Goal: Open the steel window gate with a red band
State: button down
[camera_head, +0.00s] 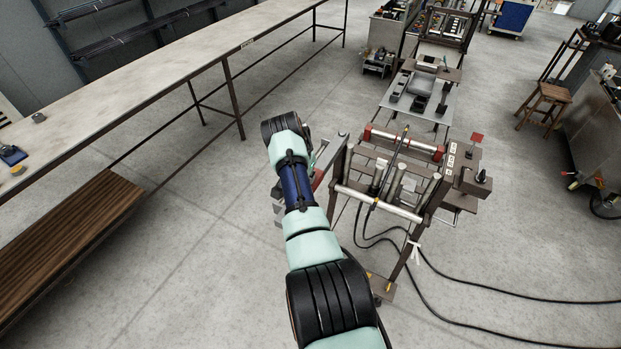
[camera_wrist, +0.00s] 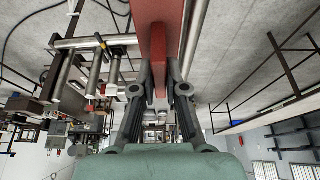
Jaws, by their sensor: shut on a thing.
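The red band of the window gate (camera_wrist: 156,38) runs from the top of the wrist view down between my fingers. A grey steel bar (camera_wrist: 193,40) lies right beside it. My gripper (camera_wrist: 159,84) is shut on the red part, with one finger on each side. In the head view, the gate's red part (camera_head: 318,178) and a pale steel bar (camera_head: 331,155) show just right of my wrist, at the left side of the machine frame. My arm hides most of the gripper and part of the gate there.
The rod machine (camera_head: 395,180) with rollers and red end blocks stands right of my arm. Black cables (camera_head: 450,290) run over the floor. A long workbench (camera_head: 130,75) and a wooden bench (camera_head: 70,235) stand at the left. The floor between bench and arm is clear.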

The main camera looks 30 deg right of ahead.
dwell(0.3)
jog(key=c, duration=1.2)
grip_release()
jog(key=shift+d, duration=0.1)
jog(key=v, duration=1.2)
